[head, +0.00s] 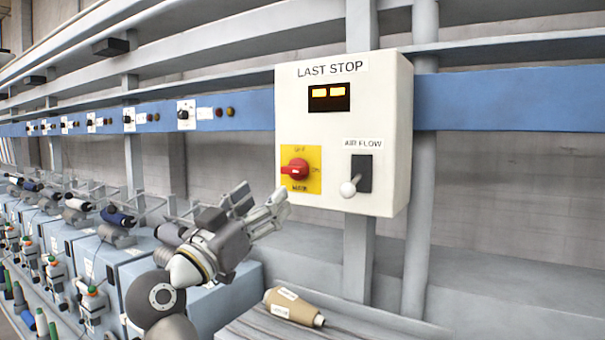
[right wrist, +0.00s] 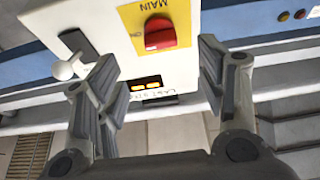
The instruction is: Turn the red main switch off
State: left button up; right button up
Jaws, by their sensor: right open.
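The red main switch (head: 296,169) is a rotary knob on a yellow plate (head: 313,184) at the lower left of the white "LAST STOP" box (head: 320,120). Its handle lies about level, pointing left. In the right wrist view, which is upside down, the red switch (right wrist: 160,34) shows beyond and between the fingertips. My right gripper (head: 262,203) is open and empty, below and left of the switch, apart from it. My left gripper is not in view.
An "AIR FLOW" lever (head: 350,187) with a white ball sticks out right of the switch. Two amber displays (head: 328,94) are lit above. A brown yarn cone (head: 293,306) lies on the grey surface below. A row of spinning positions with bobbins (head: 90,210) runs off left.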

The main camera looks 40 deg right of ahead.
aim_at(289, 171)
jog(key=d+r+p, duration=0.1)
jog(key=w+d+r+p, duration=0.1)
jog(key=d+r, duration=0.1)
jog(key=shift+w+d, duration=0.15)
jog(key=shift+d, duration=0.05)
jog(key=x, duration=0.1)
jog(key=p+x, duration=0.1)
jog(key=x, duration=0.2)
jog(key=shift+w+d+f, duration=0.1)
jog(key=shift+d+f, duration=0.1)
jog(key=shift+d, duration=0.05)
jog(key=shift+w+d+r+p, duration=0.2)
jog(key=shift+d+p, duration=0.1)
jog(key=shift+d, duration=0.1)
jog(key=shift+d+f, duration=0.1)
jog(key=shift+c, duration=0.6)
jog(key=c, duration=0.9)
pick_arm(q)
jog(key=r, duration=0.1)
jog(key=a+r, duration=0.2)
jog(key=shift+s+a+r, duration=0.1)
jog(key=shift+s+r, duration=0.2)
